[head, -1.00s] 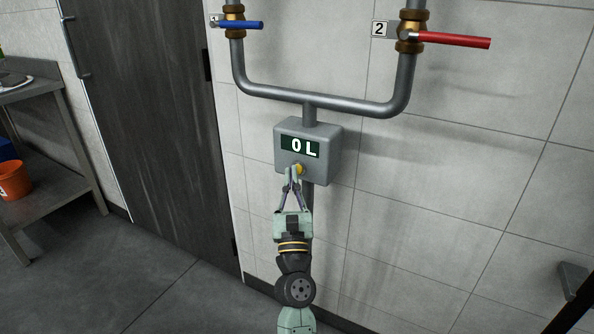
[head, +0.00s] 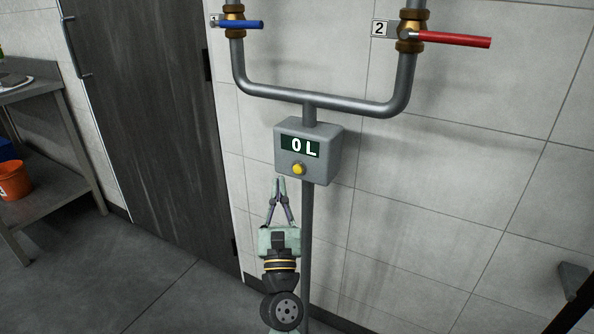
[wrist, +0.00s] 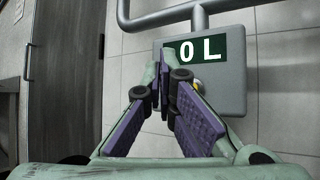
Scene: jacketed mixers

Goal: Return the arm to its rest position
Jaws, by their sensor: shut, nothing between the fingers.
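My gripper (head: 279,182) is shut and empty. In the head view it is below and a little left of the grey meter box (head: 331,152), apart from it. The box has a dark display reading "0 L" (head: 300,147) and a yellow button (head: 299,169) below it, in full view. In the wrist view my gripper's fingertips (wrist: 168,68) point towards the box (wrist: 232,82), at the left side of the display (wrist: 207,50). The button (wrist: 197,86) is partly hidden behind a finger there.
A grey pipe (head: 320,101) runs above the box, with a blue-handled valve (head: 240,24) and a red-handled valve labelled 2 (head: 450,39). A dark door (head: 145,110) is on the left, with a metal table (head: 55,190) and orange bucket (head: 15,181) beyond. Floor lies below.

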